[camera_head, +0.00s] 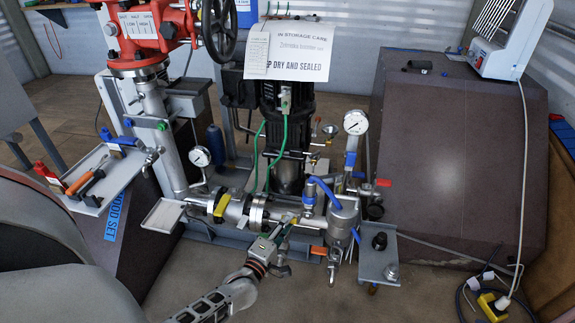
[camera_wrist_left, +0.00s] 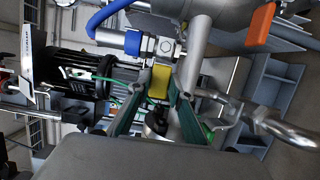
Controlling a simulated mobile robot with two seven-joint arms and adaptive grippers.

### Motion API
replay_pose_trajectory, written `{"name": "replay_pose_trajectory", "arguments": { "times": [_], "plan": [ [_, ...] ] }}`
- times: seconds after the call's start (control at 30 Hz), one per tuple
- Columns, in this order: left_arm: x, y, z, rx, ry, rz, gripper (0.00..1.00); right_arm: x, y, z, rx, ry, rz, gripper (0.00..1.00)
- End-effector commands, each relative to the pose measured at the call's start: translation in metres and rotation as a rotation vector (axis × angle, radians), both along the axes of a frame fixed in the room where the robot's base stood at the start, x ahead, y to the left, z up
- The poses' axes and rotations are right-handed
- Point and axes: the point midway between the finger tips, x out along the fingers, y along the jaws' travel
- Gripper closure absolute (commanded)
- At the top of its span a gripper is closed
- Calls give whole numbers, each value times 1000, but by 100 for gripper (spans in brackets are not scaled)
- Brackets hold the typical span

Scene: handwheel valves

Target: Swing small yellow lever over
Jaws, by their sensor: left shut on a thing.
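The small yellow lever (camera_wrist_left: 160,81) shows in the left wrist view between the two teal fingers of my left gripper (camera_wrist_left: 159,92). The fingers are closed in on it from both sides. In the head view my left gripper (camera_head: 281,231) reaches up from the bottom to the front of the horizontal pipe. There the fingers mostly hide the lever. A larger yellow handle (camera_head: 221,205) sits on the pipe further left, apart from my gripper. My right gripper is not in view.
A blue hose (camera_head: 325,190) and a metal canister (camera_head: 343,217) stand just right of my gripper. An orange handle (camera_head: 318,250) is close to it, and also shows in the wrist view (camera_wrist_left: 260,24). A tool tray (camera_head: 100,165) is at left. Bare floor lies in front.

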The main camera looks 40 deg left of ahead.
Motion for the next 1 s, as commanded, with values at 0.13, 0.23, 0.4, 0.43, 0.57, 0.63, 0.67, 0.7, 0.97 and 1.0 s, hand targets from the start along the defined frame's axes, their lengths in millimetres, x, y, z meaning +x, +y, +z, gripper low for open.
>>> {"name": "replay_pose_trajectory", "arguments": {
  "times": [0.13,0.23,0.4,0.43,0.57,0.63,0.67,0.7,0.97,1.0],
  "plan": [
    [0,0,0,0,0,0,63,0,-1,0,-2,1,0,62],
    [0,0,0,0,0,0,63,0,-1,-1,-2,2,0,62],
    [0,0,0,0,0,0,63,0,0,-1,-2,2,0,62],
    [0,0,0,0,0,0,63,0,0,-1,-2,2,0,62],
    [-5,-3,0,-1,0,0,63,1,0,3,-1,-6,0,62],
    [-9,-7,1,-1,-1,-1,63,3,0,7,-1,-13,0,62],
    [-11,-8,2,-1,-1,-1,63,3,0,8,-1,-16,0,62],
    [-15,-10,2,-2,-1,0,63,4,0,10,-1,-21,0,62],
    [-35,-22,2,0,-2,0,63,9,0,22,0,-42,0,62],
    [-38,-24,2,-1,-2,0,63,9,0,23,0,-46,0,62]
  ]
}}
